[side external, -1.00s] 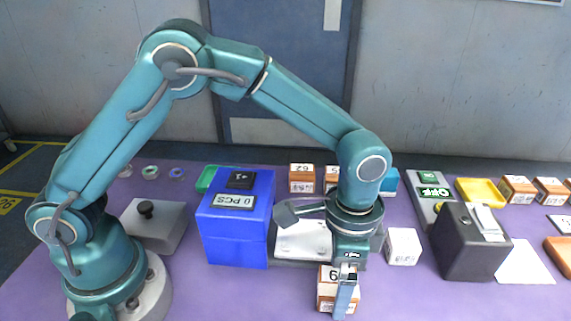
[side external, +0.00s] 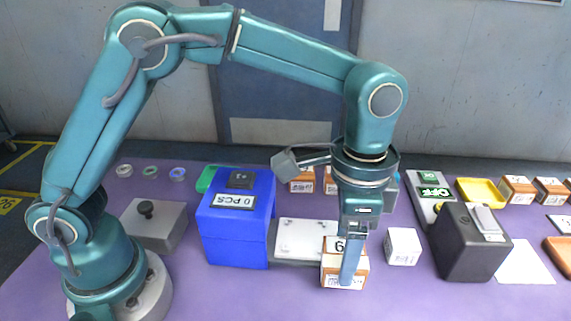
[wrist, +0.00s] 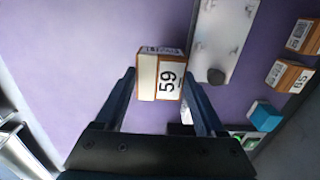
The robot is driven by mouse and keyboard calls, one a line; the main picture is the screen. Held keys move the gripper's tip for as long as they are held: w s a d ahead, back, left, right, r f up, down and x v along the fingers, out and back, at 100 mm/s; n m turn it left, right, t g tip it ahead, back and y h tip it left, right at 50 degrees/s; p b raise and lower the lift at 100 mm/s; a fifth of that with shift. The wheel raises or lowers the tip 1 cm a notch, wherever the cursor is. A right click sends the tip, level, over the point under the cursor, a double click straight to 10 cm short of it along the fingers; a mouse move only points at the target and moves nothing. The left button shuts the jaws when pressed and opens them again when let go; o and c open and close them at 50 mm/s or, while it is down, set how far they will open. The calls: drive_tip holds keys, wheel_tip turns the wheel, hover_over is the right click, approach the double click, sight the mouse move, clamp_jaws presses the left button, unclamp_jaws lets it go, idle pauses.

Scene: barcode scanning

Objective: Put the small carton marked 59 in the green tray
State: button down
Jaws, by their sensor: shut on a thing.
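The small carton marked 59 (side external: 331,276) is orange-brown with white labels. The green tray (side external: 205,180) is at the back left, mostly hidden behind the blue box.
The blue box (side external: 236,240) with a counter reading 0 PCS stands left of my gripper. A white carton (side external: 403,246) and a black device (side external: 465,250) are on the right. A grey-white plate (side external: 300,236) lies behind the carton. A yellow tray (side external: 480,191) is further back.

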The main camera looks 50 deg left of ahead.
wheel_tip(320, 180, up, 9)
drive_tip(key=w+a+r+n, duration=0.1)
drive_tip(key=w+a+n, duration=0.2)
drive_tip(key=a+n, duration=1.45)
drive_tip(key=s+a, duration=0.7)
drive_tip(key=a, duration=0.6)
drive_tip(key=s+a, duration=0.7)
drive_tip(key=a, duration=0.5)
drive_tip(key=shift+n, duration=0.25)
drive_tip(key=w+d+f, duration=0.1)
drive_tip(key=w+f, duration=0.2)
drive_tip(key=f, duration=0.1)
drive_tip(key=w+d+f, duration=0.2)
drive_tip(key=w+f, duration=0.2)
drive_tip(key=w+d+f, duration=0.2)
drive_tip(key=w+f, duration=0.2)
drive_tip(key=shift+f, duration=2.05)
